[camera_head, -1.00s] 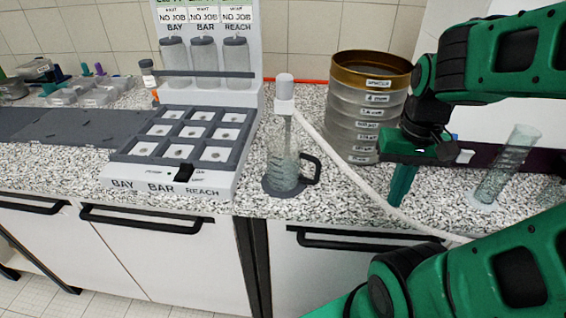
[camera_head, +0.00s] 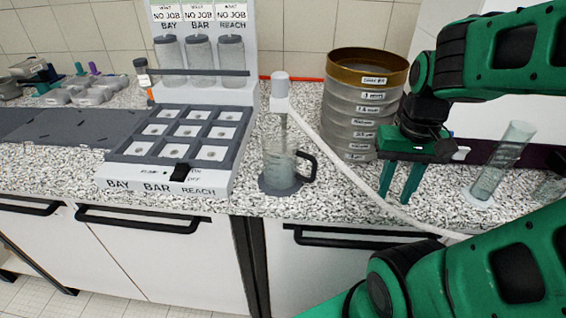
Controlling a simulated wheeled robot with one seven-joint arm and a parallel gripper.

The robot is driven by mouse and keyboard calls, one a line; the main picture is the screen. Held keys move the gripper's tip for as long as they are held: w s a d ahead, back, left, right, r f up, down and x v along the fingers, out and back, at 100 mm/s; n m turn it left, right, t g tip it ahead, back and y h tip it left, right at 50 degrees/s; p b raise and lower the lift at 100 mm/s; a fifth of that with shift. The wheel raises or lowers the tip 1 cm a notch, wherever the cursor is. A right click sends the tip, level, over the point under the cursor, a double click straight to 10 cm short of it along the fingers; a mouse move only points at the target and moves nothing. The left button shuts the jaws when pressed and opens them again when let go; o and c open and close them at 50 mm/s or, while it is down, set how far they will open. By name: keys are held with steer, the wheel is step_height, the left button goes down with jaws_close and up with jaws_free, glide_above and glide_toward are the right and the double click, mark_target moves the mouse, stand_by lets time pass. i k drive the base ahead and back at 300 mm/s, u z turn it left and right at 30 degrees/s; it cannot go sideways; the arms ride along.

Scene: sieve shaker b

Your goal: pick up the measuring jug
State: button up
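The measuring jug (camera_head: 279,163) is clear with a dark handle (camera_head: 307,166) on its right side. It stands upright on a dark round pad on the counter, below a white nozzle (camera_head: 281,92) with a white hose. My gripper (camera_head: 398,198) is to the right of the jug, apart from it. Its two green fingers point down, with a gap between them, and nothing shows between them.
A stack of labelled sieves (camera_head: 361,110) stands behind my gripper. The white hose (camera_head: 345,172) crosses between jug and gripper. A grey tray unit (camera_head: 180,150) is left of the jug. A tilted clear cylinder (camera_head: 502,162) stands at the right.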

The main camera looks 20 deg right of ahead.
mark_target(281, 153)
steer(key=z, duration=2.25)
steer(key=k, duration=2.05)
steer(key=u, duration=0.75)
steer(key=i, duration=1)
